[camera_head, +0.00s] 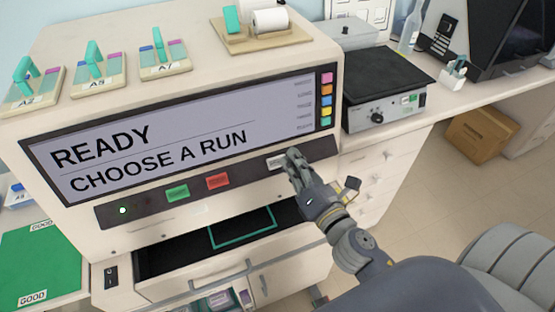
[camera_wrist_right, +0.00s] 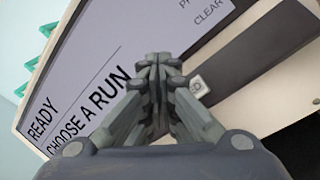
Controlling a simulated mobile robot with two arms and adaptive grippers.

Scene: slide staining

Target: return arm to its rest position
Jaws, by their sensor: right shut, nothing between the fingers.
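My right gripper (camera_head: 294,158) is shut and empty, in front of the button strip at the right end of the staining machine (camera_head: 320,50). A pale button (camera_head: 277,163) shows just left of its fingertips; I cannot tell if they touch. In the right wrist view my right gripper (camera_wrist_right: 158,62) has its fingers together, pointing at the panel under the display. My left gripper is not in view. The display (camera_head: 150,140) reads "READY" and "CHOOSE A RUN".
Green (camera_head: 177,193) and red (camera_head: 218,181) buttons sit left of the gripper. An open dark bay (camera_head: 180,252) lies below. Slide holders (camera_head: 165,60) stand on top of the machine. A black-topped device (camera_head: 385,80) stands to the right. Open floor (camera_head: 440,170) lies further right.

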